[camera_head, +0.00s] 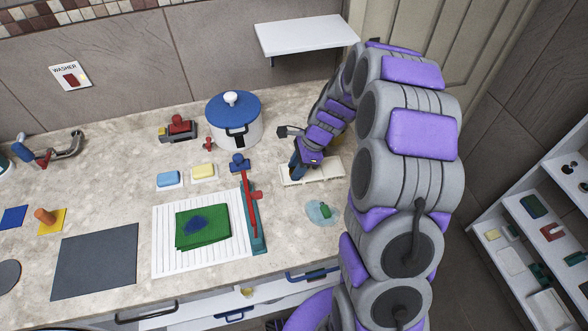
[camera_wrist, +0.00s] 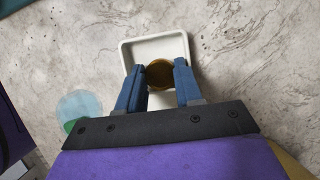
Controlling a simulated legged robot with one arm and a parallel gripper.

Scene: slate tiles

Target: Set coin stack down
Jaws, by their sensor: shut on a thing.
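The coin stack (camera_wrist: 159,75), round and gold-brown, is between the blue fingers of my gripper (camera_wrist: 159,68) in the wrist view. The gripper is shut on it. A shallow white square tray (camera_wrist: 152,43) lies behind and below the stack in that view. I cannot tell whether the stack touches the tray floor. In the head view my gripper (camera_head: 296,172) points down at the left part of the white tray (camera_head: 333,170) on the counter. The coin stack is not visible there.
A white pot (camera_head: 235,133) with a blue lid stands left of my gripper. A clear bluish disc (camera_head: 316,217) with a green piece lies in front of the tray. A ribbed white mat (camera_head: 170,262) bears a green cloth (camera_head: 203,229). A wall shelf (camera_head: 305,34) hangs behind.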

